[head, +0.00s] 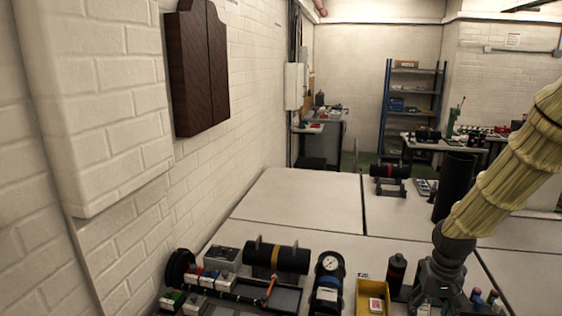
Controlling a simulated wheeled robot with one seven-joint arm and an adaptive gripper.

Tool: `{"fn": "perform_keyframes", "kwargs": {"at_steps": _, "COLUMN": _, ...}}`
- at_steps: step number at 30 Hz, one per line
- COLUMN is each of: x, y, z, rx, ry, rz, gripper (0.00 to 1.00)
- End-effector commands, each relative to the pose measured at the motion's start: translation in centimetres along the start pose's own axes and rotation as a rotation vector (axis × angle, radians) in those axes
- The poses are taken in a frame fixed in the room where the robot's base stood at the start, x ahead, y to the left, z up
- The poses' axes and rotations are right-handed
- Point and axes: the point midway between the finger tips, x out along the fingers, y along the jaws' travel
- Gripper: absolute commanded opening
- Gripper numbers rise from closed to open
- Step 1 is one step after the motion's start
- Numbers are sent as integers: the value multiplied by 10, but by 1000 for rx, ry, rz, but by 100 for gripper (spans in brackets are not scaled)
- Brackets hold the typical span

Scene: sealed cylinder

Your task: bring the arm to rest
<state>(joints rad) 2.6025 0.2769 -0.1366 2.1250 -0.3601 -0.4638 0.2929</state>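My arm, in a pale yellow ribbed sleeve, reaches down from the right edge of the head view. It ends in my dark gripper (434,303), low over the near right part of the table. The fingers blend with dark items around them, so I cannot tell whether they are open or shut, or hold anything. A black cylinder (275,257) with an orange band lies on a stand at the front left. A taller black cylinder (454,186) stands upright behind my arm. Another black cylinder (388,170) with a red band lies on a stand farther back.
A yellow bin (371,296), a black bottle (396,273) and a round gauge (329,265) stand left of my gripper. Small boxes (214,262) crowd the front left. The table's middle (300,205) is clear. A brick wall (130,215) borders the left side.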

Motion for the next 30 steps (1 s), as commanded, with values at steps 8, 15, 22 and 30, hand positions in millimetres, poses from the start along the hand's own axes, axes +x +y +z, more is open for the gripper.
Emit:
{"fn": "perform_keyframes", "kwargs": {"at_steps": 8, "x": 36, "y": -12, "z": 11, "rx": -18, "ry": -4, "rz": -10, "gripper": 65}}
{"fn": "perform_keyframes", "kwargs": {"at_steps": 15, "x": 80, "y": -26, "z": 30, "rx": -37, "ry": -8, "rz": -23, "gripper": 65}}
{"fn": "perform_keyframes", "kwargs": {"at_steps": 22, "x": 147, "y": -45, "z": 70, "rx": -66, "ry": -13, "rz": -39, "gripper": 65}}
{"fn": "perform_keyframes", "kwargs": {"at_steps": 30, "x": 221, "y": -61, "z": 132, "rx": -97, "ry": -12, "rz": -48, "gripper": 65}}
